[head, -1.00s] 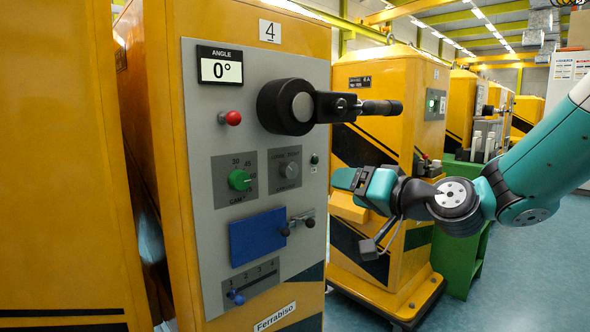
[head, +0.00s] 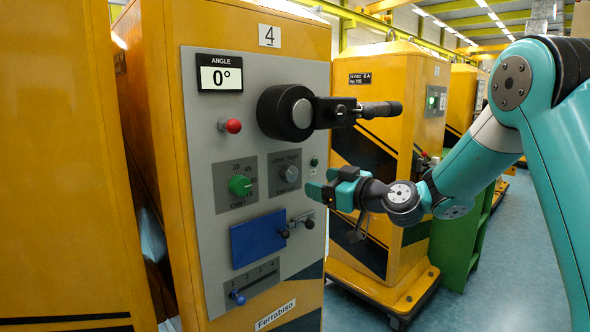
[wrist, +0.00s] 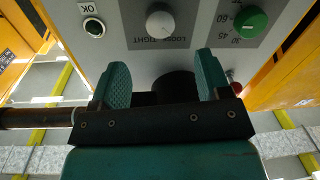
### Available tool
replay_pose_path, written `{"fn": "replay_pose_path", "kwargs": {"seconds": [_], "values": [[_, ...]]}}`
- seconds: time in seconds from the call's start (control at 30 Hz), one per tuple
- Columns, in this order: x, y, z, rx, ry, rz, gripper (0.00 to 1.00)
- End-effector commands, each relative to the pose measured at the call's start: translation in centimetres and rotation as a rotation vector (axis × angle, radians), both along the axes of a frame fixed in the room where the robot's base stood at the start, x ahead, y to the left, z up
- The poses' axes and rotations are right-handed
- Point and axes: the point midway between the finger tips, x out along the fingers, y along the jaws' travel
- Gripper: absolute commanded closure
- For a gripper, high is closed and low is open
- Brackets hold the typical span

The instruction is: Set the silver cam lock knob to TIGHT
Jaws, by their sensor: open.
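The silver cam lock knob (head: 290,174) sits on a dark grey plate marked LOOSE and TIGHT, on the grey panel. In the wrist view the knob (wrist: 160,18) is ahead of the fingers, near the top middle, with a pointer line I cannot read clearly. My gripper (head: 318,190) is just right of and slightly below the knob in the head view, apart from it. In the wrist view my gripper (wrist: 160,82) has its two teal fingers spread wide with nothing between them touching.
A black lever arm (head: 335,110) juts out above my gripper. A green knob (head: 240,186), red button (head: 231,126), blue cover (head: 258,237) and slider (head: 238,297) share the panel. A small black latch handle (head: 300,223) sticks out below. The ANGLE display (head: 220,78) reads 0°.

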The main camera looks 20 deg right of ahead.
Motion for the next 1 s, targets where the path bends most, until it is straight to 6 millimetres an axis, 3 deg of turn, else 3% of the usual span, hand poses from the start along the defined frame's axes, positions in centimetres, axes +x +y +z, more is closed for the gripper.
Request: {"fn": "replay_pose_path", "kwargs": {"seconds": [0.2,0.4,0.83,1.0], "values": [[4.2,2.6,0.3,-0.001,-0.001,0.003,0.30],[6.8,4.1,0.1,0.000,0.000,0.001,0.30],[7.8,4.6,0.0,0.000,0.001,-0.001,0.30],[7.8,4.6,0.0,0.000,0.001,-0.001,0.67]]}}
